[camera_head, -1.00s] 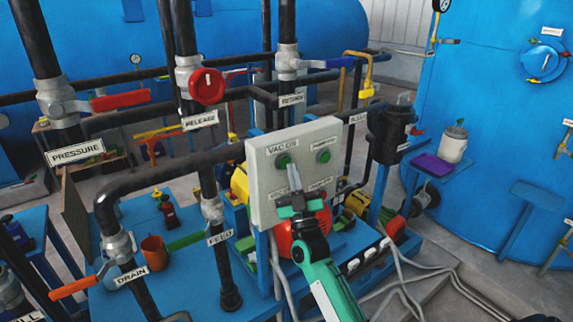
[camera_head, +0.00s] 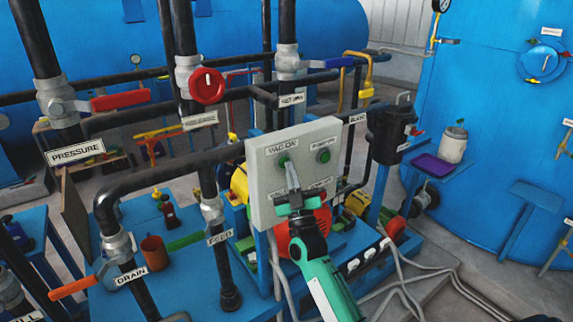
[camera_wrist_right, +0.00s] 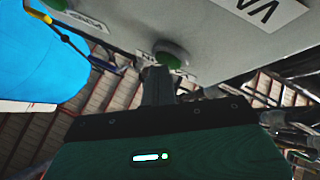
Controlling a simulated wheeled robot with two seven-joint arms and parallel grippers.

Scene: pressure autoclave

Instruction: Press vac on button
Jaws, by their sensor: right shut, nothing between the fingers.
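The grey control box (camera_head: 262,205) stands in the middle of the head view. Its VAC ON button (camera_head: 283,160) is green and sits at the upper left of the panel, under the VAC ON label (camera_head: 283,147). A second green button (camera_head: 323,156) is to its right. My right gripper (camera_head: 289,166) is shut and empty, its tips just at the lower edge of the VAC ON button. In the right wrist view a green button (camera_wrist_right: 173,58) shows right at the tips of the shut fingers (camera_wrist_right: 157,82). I cannot tell whether they touch. My left gripper is out of view.
Black pipes with a red valve handle (camera_head: 121,100) and a red knob (camera_head: 207,86) stand left of the box. A black cylinder (camera_head: 388,135) stands right of it. Grey cables (camera_head: 398,280) run along the floor at lower right.

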